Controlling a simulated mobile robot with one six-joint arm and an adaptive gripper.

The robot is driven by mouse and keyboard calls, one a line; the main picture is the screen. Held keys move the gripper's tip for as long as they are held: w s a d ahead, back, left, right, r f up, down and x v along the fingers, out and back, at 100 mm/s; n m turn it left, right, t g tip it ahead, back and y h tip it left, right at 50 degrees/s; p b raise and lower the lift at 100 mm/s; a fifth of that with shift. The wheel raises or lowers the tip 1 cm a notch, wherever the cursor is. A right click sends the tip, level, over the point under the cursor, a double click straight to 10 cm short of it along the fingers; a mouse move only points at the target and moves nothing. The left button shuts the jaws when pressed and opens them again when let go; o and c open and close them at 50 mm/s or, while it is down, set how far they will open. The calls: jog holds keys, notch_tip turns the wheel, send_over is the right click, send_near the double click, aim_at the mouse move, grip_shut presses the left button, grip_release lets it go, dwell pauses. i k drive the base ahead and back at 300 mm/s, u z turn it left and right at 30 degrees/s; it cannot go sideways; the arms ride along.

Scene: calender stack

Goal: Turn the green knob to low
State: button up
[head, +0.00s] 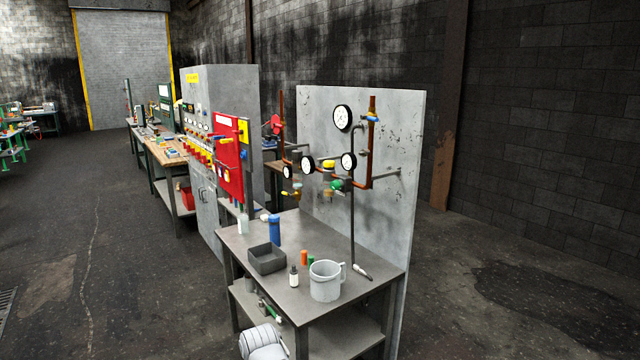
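The green knob (336,186) is small in the head view, low on the pipework in front of the upright grey panel (410,140). A yellow knob (328,164) is just above it, and a round white gauge (348,161) is above and to its right. The green knob's pointer and any low mark are too small to make out. My gripper is not in view, and nothing is seen touching the knob.
A red board (229,160) stands left. The floor (140,290) left of the bench is clear.

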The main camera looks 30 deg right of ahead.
aim_at(335, 185)
jog(key=z, duration=0.35)
jog(key=i, duration=0.9)
jog(key=z, duration=0.6)
